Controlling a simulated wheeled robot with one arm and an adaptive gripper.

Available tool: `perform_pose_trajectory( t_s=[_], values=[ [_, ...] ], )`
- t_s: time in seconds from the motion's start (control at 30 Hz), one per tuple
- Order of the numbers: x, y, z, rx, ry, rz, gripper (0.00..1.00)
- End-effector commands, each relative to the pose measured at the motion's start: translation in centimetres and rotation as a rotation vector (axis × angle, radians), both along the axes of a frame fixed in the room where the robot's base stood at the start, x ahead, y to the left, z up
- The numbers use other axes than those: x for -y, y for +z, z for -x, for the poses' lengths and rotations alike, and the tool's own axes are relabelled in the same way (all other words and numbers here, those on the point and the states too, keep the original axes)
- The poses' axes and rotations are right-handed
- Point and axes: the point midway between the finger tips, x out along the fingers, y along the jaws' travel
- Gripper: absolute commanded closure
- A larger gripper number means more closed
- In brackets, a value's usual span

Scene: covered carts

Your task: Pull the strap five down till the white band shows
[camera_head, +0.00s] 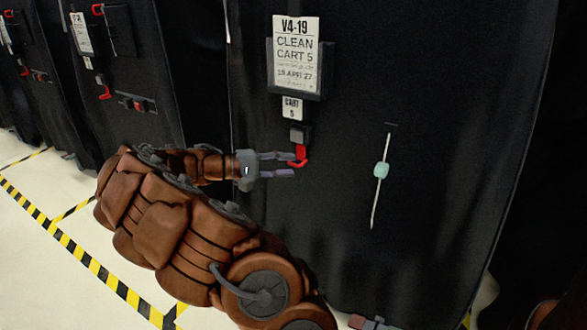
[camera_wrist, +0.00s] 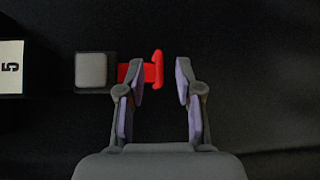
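Strap five is a short red pull (camera_head: 302,153) with a wider end, hanging below a grey block (camera_head: 297,135) on the black cart cover. A "CART 5" tag (camera_head: 292,108) sits just above the block. My gripper (camera_head: 286,165) is open, reaching in from the left with its fingers at the red pull. In the wrist view the pull (camera_wrist: 157,72) shows between the open fingertips (camera_wrist: 159,68). The left finger there covers part of the red, and the wide end stands apart from the right finger. I see no white on the strap.
To the right, a thin pale cord with a teal bead (camera_head: 381,170) hangs on the cover. Other covered carts (camera_head: 105,70) stand left. Yellow-black tape (camera_head: 75,250) marks the pale floor.

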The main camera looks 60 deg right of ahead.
Motion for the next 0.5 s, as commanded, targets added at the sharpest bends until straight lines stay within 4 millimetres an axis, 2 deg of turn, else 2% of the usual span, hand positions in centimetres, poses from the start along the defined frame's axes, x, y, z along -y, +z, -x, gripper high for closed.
perform_pose_trajectory(
  t_s=[0.17,0.47,0.5],
  values=[
    [1.5,-0.3,1.5,0.000,-0.004,0.002,0.65],
    [1.8,-0.3,1.7,0.001,-0.001,0.001,0.65],
    [1.8,-0.3,1.7,0.001,-0.001,0.001,0.68]
  ],
)
